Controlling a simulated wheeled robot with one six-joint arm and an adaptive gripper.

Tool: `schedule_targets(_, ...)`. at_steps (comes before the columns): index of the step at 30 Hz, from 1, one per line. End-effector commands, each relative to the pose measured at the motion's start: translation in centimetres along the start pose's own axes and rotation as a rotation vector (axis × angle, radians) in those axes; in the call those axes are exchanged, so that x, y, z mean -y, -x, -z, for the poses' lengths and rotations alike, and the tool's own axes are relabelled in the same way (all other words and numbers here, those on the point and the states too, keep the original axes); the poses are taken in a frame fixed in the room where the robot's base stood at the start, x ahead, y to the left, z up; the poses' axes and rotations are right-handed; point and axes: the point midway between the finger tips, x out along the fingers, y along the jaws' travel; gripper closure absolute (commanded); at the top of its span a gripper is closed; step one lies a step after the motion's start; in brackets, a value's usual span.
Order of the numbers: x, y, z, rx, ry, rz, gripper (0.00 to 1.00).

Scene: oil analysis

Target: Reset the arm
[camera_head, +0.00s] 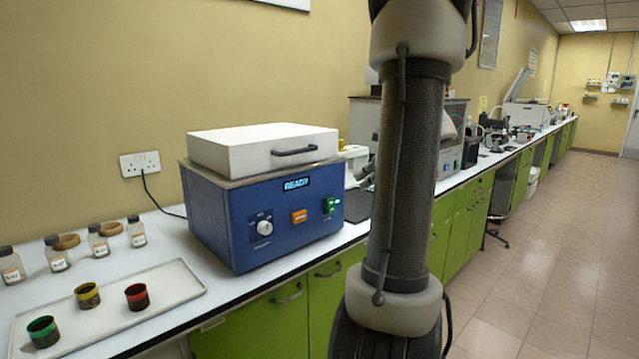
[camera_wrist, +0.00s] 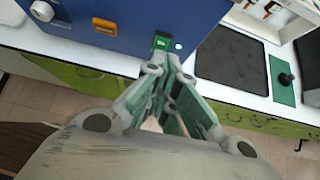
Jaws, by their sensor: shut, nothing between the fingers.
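My arm stands upright in the middle of the head view, and my gripper is out of sight there. In the wrist view my gripper (camera_wrist: 172,62) is shut and empty. Its fingertips overlap the lower front of the blue machine (camera_wrist: 115,22) in the picture, just below a green switch (camera_wrist: 161,42); I cannot tell whether they touch. In the head view the blue machine (camera_head: 260,215) stands on the bench with its white lid (camera_head: 245,150) down and its display reading READY. Its green switch (camera_head: 332,205) and orange button (camera_head: 299,216) show on the front.
A white tray (camera_head: 180,280) holds green, yellow and red cups at the left. Several small labelled bottles (camera_head: 58,255) stand behind it. A dark flat pad (camera_wrist: 232,58) lies right of the machine. More instruments line the bench; the floor (camera_head: 540,260) at right is clear.

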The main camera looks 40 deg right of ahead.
Motion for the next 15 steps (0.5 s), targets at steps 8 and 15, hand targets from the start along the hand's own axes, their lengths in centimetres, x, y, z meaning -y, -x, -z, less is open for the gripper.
schedule_targets(8,0.0,0.0,0.0,0.000,0.030,0.000,1.00)
schedule_targets(15,-1.2,0.4,3.8,-0.101,0.451,-0.070,1.00)
